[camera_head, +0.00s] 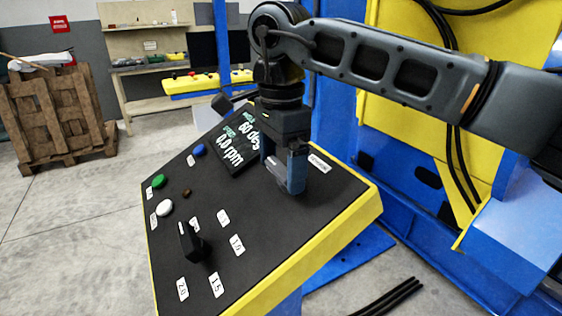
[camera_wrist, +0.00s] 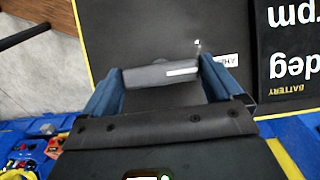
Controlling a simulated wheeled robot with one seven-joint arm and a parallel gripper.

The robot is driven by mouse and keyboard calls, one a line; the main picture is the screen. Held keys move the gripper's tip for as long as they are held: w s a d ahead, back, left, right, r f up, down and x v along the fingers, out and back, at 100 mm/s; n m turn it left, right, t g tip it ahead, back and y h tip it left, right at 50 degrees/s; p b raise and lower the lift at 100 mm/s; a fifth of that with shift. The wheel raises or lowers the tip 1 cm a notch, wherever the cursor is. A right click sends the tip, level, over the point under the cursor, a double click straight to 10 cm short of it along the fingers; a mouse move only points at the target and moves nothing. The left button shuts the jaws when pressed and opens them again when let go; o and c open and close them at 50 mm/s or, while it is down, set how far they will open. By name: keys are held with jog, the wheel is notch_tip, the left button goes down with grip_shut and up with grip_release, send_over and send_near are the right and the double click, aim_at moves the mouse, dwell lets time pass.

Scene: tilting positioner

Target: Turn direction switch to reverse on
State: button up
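The direction switch (camera_wrist: 160,75) is a dark grey lever-shaped knob with a white pointer line towards its right end in the wrist view. My gripper (camera_head: 282,168) is down at the panel with one finger at each end of the knob. In the wrist view my gripper (camera_wrist: 163,68) has its fingers well apart, and the knob spans the space between them. Whether they press on it is unclear.
The sloped black panel (camera_head: 230,265) has a yellow edge. It carries a display (camera_head: 238,142) reading 60 deg and 0.0 rpm, a black rotary knob (camera_head: 193,244), and green, white and blue buttons. Behind stands the blue and yellow machine (camera_head: 415,130). A wooden pallet stack (camera_head: 55,118) is far left.

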jog(key=c, duration=0.7)
jog(key=shift+o, duration=0.2)
